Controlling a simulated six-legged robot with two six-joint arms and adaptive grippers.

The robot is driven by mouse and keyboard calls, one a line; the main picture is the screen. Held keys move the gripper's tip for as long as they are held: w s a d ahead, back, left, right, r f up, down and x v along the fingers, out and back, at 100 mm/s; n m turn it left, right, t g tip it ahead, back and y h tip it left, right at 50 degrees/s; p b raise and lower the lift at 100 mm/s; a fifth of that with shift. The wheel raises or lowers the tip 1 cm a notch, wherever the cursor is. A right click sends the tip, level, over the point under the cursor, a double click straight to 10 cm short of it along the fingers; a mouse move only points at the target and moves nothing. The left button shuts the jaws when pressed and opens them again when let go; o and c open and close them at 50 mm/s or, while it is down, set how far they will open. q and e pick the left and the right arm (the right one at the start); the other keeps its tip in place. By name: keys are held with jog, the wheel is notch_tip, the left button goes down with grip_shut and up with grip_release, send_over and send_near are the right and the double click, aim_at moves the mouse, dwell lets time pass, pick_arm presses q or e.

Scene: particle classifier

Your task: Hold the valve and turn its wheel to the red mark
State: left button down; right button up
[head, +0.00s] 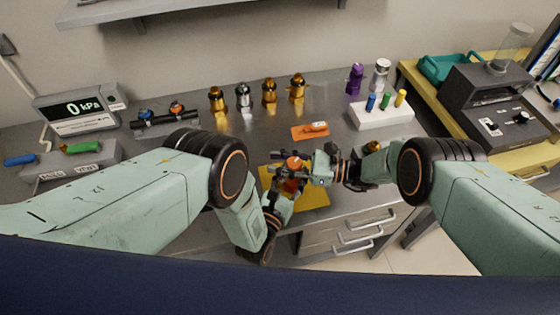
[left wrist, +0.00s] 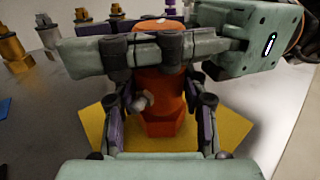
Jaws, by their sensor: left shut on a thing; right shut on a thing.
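The orange valve (left wrist: 160,92) stands upright over the yellow mat (left wrist: 228,126). It also shows small in the head view (head: 293,174), mostly covered by my grippers. My left gripper (head: 287,190) is shut around the valve's lower body, with a finger on each side in the left wrist view. A small pale stub (left wrist: 143,100) sticks out of the body between the fingers. My right gripper (head: 305,166) comes in from the right and is shut on the top of the valve. Its fingers hide most of the wheel (left wrist: 158,25). I cannot make out the red mark.
A gauge (head: 78,108) reading 0 kPa stands at the left. Several gold and silver fittings (head: 269,92) line the back. An orange plate (head: 310,131) lies behind the mat. A white block (head: 381,115) with coloured pegs and a grey machine (head: 499,100) stand at the right.

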grip_shut()
pick_arm(q)
jog(key=shift+a, duration=0.1)
pick_arm(e)
jog(key=shift+w+m+t, duration=0.1)
jog(key=shift+m+t, duration=0.2)
pick_arm(q)
jog(key=shift+w, duration=0.1)
pick_arm(e)
jog(key=shift+w+d+m+t+h, duration=0.1)
jog(key=shift+w+m+t+h, duration=0.2)
jog(key=shift+m+t, duration=0.55)
jog(key=shift+w+d+m+t+h, duration=0.15)
jog(key=shift+m+t+h, duration=0.25)
jog(key=shift+t, duration=0.85)
jog(key=o, duration=0.7)
grip_release()
jog(key=shift+a, duration=0.1)
